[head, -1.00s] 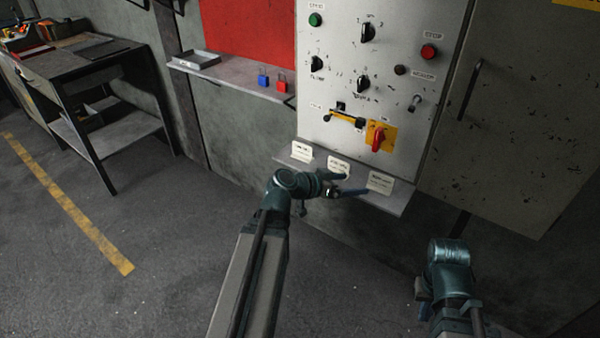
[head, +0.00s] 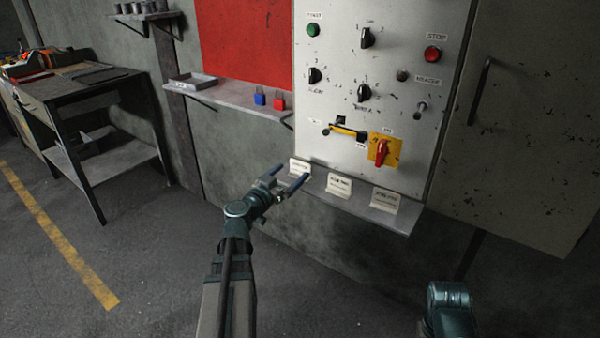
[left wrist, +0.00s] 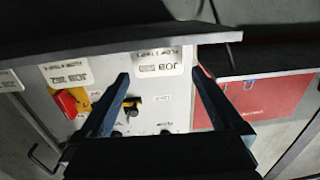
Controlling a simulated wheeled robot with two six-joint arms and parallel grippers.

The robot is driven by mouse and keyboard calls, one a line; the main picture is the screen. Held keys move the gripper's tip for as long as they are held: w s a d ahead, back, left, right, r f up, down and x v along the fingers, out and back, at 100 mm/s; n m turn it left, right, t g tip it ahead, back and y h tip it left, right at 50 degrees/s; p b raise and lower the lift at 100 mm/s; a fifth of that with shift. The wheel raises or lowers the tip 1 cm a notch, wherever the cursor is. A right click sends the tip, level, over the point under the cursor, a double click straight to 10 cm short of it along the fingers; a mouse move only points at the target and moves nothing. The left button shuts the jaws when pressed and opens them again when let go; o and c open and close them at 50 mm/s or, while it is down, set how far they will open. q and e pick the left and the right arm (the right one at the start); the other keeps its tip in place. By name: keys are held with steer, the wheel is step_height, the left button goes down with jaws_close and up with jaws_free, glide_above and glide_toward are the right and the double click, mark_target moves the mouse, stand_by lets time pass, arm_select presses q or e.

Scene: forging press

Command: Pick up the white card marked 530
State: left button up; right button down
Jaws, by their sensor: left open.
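Three white cards stand on a grey ledge (head: 399,221) below the control panel: a left card (head: 300,168), a middle card (head: 339,185) and a right card (head: 385,200). Their numbers are too small to read in the head view, so I cannot tell which is 530. My left gripper (head: 291,176) is open and empty, its blue fingers pointing at the left card. In the left wrist view, a card reading JOB (left wrist: 160,62) shows just beyond the open fingertips (left wrist: 160,76); its number is unclear. Another JOB card (left wrist: 67,72) is left of it. My right gripper is out of view.
The panel (head: 345,110) above the ledge carries knobs, buttons and a red rotary switch (head: 382,151). A side shelf (head: 225,94) holds a blue padlock (head: 260,96), a red padlock (head: 280,100) and a tray (head: 193,81). The floor in front is clear.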

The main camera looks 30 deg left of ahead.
mark_target(299, 165)
arm_select(q)
steer(key=shift+w, duration=1.75)
steer(key=shift+w+r, duration=0.15)
steer(key=shift+w, duration=0.15)
steer(key=w, duration=0.3)
steer(key=w+p, duration=0.1)
steer(key=shift+w+d+r, duration=0.2)
steer(key=shift+w+r, duration=0.15)
steer(key=shift+s, duration=0.1)
steer(key=c, duration=1)
steer(key=shift+r, duration=0.1)
